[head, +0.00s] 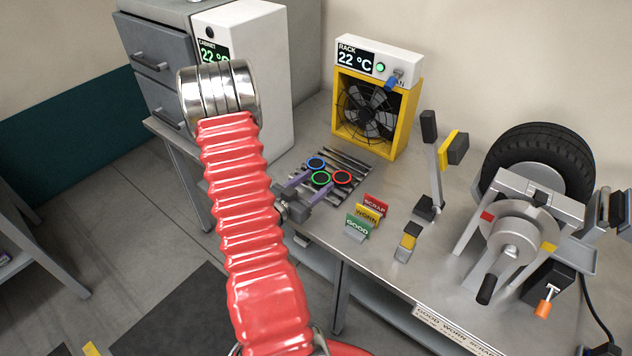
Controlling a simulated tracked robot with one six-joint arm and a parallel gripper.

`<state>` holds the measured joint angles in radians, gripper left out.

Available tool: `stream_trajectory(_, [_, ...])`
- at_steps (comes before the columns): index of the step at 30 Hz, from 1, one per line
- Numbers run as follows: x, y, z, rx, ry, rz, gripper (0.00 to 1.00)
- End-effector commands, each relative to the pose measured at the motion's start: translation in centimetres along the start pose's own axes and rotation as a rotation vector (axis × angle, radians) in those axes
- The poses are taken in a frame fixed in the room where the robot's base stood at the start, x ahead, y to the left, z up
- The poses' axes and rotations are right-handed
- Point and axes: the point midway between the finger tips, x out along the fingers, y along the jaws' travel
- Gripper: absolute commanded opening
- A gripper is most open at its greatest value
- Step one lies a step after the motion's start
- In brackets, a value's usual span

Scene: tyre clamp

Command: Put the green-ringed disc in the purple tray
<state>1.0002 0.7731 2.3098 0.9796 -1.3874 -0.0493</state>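The green-ringed disc (321,179) is dark with a green rim and lies at the slatted rack on the bench. My gripper (318,183) reaches in from the left, its two purple fingers apart with tips on either side of this disc. I cannot tell whether they touch it. A blue-ringed disc (316,163) is just behind it and a red-ringed disc (342,177) just to its right. A small purple thing (4,257) shows at the left edge on a grey stand. I cannot tell whether it is the purple tray.
The slatted rack (347,160) holds the discs in front of a yellow-framed fan (367,115). SCRAP, WORN and GOOD signs (366,216) stand right of my gripper. A tyre clamp (512,235) with a tyre (540,160) fills the bench's right. A white cabinet (262,80) stands behind my arm.

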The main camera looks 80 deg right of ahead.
Motion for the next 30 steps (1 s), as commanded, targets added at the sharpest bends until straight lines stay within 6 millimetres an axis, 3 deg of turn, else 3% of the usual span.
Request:
stream_trajectory(3, [0.0, 0.0, 0.0, 0.0, 0.0, 0.0, 0.65])
stream_trajectory(14, [-0.2, 0.0, -0.2, 0.0, 0.0, -0.001, 0.65])
stream_trajectory(30, [-6.8, -0.1, -0.2, -0.002, 0.0, -0.004, 0.65])
